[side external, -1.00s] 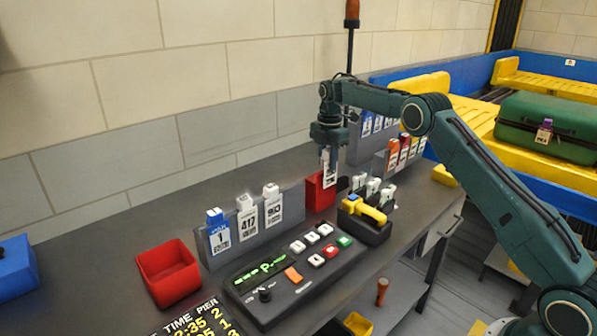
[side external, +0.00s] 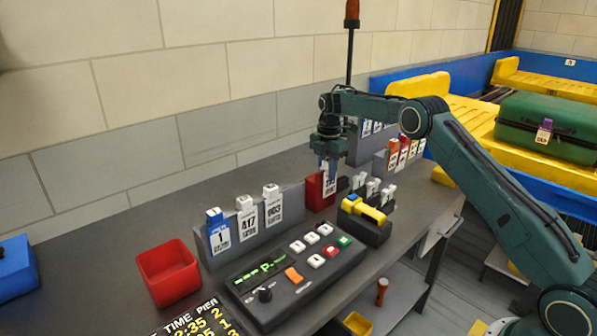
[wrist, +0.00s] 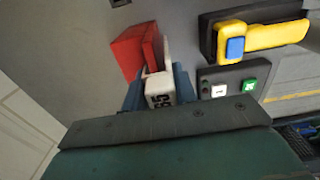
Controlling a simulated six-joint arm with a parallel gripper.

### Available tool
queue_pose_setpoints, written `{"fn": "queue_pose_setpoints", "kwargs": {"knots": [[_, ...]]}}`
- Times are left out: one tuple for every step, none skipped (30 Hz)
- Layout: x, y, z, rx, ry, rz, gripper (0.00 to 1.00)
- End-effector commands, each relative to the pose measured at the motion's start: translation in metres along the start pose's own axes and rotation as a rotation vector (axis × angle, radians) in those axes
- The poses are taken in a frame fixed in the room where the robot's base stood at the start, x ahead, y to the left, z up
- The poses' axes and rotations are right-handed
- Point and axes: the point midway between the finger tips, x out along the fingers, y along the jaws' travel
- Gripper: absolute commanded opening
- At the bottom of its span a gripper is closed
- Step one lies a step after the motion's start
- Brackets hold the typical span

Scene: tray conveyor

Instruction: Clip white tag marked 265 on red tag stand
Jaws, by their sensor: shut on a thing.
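The white tag (side external: 329,184) is upright at the front face of the red tag stand (side external: 314,192) in the side external view. My gripper (side external: 328,163) is shut on the top of this tag, just above the stand. In the wrist view the white tag (wrist: 160,92) sits between my blue fingers, its printed end partly legible, and touches or nearly touches the red stand (wrist: 133,51). I cannot tell whether the tag is clipped on the stand. The full number on it is too small to read.
A grey rack (side external: 291,208) with several tags, one marked 417, stands left of the red stand. A control panel (side external: 298,274) with buttons lies in front. A yellow-handled device (side external: 364,212) is close on the right. A red bin (side external: 168,273) stands at the left.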

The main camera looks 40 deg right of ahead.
Motion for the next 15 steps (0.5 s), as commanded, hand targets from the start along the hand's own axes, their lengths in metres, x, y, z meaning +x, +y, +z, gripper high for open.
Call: {"fn": "queue_pose_setpoints", "kwargs": {"knots": [[0.0000,0.0000,0.0000,0.000,0.000,0.000,0.05],[0.0000,0.0000,0.0000,0.000,0.000,0.000,0.05],[0.0000,0.0000,0.0000,0.000,0.000,0.000,0.05],[0.0000,0.0000,0.0000,0.000,0.000,0.000,0.05],[0.0000,0.0000,0.0000,0.000,0.000,0.000,0.30],[0.0000,0.0000,0.0000,0.000,0.000,0.000,0.38],[0.0000,0.0000,0.0000,0.000,0.000,0.000,0.44],[0.0000,0.0000,0.0000,0.000,0.000,0.000,0.49],[0.0000,0.0000,0.0000,0.000,0.000,0.000,0.53],[0.0000,0.0000,0.0000,0.000,0.000,0.000,0.53],[0.0000,0.0000,0.0000,0.000,0.000,0.000,0.53],[0.0000,0.0000,0.0000,0.000,0.000,0.000,0.53],[0.0000,0.0000,0.0000,0.000,0.000,0.000,0.53],[0.0000,0.0000,0.0000,0.000,0.000,0.000,0.53],[0.0002,-0.0001,0.0000,0.000,0.000,0.000,0.53]]}}
